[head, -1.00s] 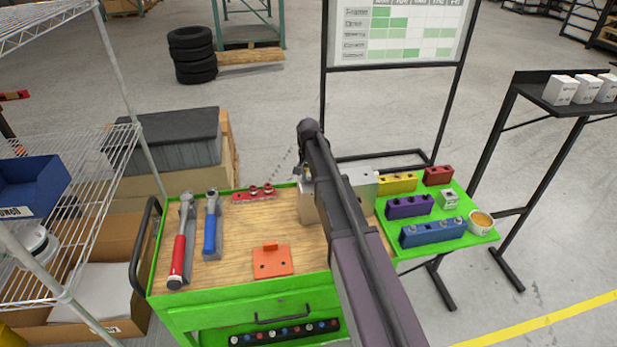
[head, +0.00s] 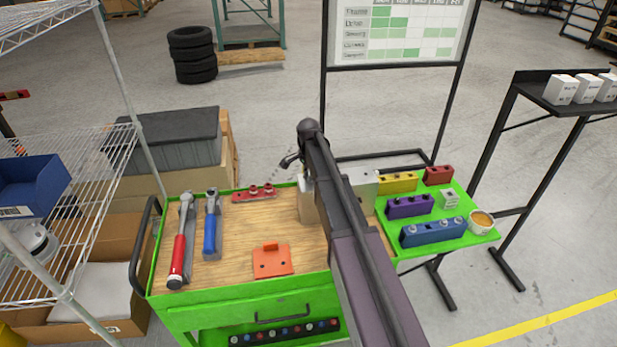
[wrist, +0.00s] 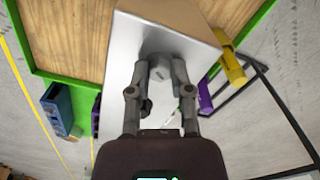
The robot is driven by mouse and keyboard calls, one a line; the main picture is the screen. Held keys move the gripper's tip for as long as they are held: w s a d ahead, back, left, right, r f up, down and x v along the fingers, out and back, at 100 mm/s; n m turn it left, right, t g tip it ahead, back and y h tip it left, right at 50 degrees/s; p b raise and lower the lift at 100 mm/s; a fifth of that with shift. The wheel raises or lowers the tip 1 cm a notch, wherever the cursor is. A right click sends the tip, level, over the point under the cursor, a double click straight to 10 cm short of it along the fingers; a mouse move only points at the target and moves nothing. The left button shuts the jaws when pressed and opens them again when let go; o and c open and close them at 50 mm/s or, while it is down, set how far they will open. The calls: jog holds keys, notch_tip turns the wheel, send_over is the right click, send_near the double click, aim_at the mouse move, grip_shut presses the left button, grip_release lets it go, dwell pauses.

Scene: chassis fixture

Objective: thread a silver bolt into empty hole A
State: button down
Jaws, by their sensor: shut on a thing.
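The silver chassis block (head: 363,186) stands on the wooden top of the green cart; my arm hides much of it in the head view. In the wrist view its grey face (wrist: 185,14) fills the upper middle. My gripper (wrist: 161,72) is in front of this face, shut on a small grey round-headed piece, seemingly the silver bolt (wrist: 160,76). Whether the bolt touches the block or sits in a hole cannot be told. Hole A and its label cannot be made out. In the head view only a dark part of my gripper shows left of the arm.
The right shelf holds a blue rack (head: 433,232), a purple rack (head: 410,207), yellow (head: 397,182) and red (head: 438,175) blocks and a round cup (head: 481,221). An orange plate (head: 271,261), a red-handled wrench (head: 180,245) and a blue-handled tool (head: 211,228) lie left.

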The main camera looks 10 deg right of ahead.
jog(key=shift+m, duration=0.9)
jog(key=shift+m, duration=1.4)
jog(key=shift+c, duration=2.3)
grip_release()
notch_tip(320, 180, up, 9)
jog(key=p, duration=0.9)
